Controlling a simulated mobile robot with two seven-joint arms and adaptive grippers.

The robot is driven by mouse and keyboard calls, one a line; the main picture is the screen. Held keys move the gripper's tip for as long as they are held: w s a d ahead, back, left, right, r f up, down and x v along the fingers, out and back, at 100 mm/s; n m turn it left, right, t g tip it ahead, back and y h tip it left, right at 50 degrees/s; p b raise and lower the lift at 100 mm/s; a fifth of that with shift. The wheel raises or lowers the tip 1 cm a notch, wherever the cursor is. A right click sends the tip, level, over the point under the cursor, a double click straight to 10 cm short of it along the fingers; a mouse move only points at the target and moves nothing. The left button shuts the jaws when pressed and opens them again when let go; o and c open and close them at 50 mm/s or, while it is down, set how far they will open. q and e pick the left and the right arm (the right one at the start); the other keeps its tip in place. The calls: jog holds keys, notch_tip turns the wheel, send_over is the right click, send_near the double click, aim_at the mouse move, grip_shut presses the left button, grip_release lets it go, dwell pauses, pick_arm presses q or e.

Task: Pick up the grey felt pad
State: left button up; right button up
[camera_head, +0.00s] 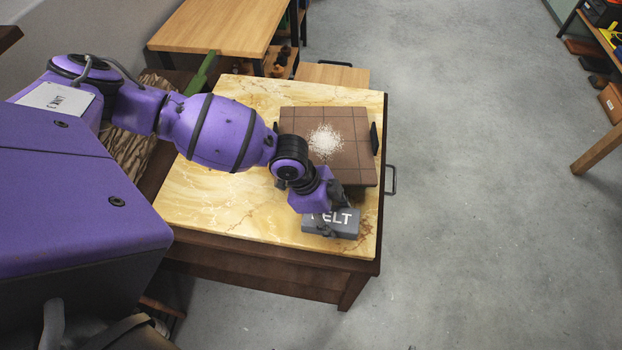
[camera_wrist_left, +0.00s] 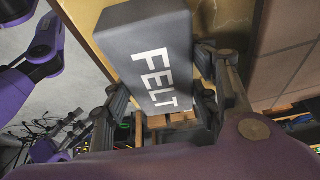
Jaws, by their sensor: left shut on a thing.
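The grey felt pad (camera_head: 331,226) is a block with white FELT lettering, at the front right part of the marble-topped table (camera_head: 230,225). My left gripper (camera_head: 325,213) comes down on it from above and covers part of its upper side. In the left wrist view the pad (camera_wrist_left: 150,58) lies between the two fingers of my left gripper (camera_wrist_left: 165,90), which is shut on it. I cannot tell whether the pad's underside touches the tabletop. My right gripper is in neither view.
A brown tiled board (camera_head: 350,165) with a pile of white grains (camera_head: 325,140) lies just behind the pad, with a dark handle (camera_head: 374,138) on its right side. A wooden table (camera_head: 215,25) stands behind. Open grey floor (camera_head: 480,200) lies to the right.

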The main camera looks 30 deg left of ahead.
pick_arm(q)
jog(key=shift+w+r, duration=0.15)
jog(key=shift+r, duration=0.05)
jog(key=shift+r, duration=0.6)
jog(key=s+r+p, duration=0.1)
jog(key=s+r, duration=1)
jog(key=s, duration=0.3)
jog(key=shift+s+d+r, duration=0.15)
jog(key=shift+d+r, duration=0.05)
jog(key=shift+r, duration=0.05)
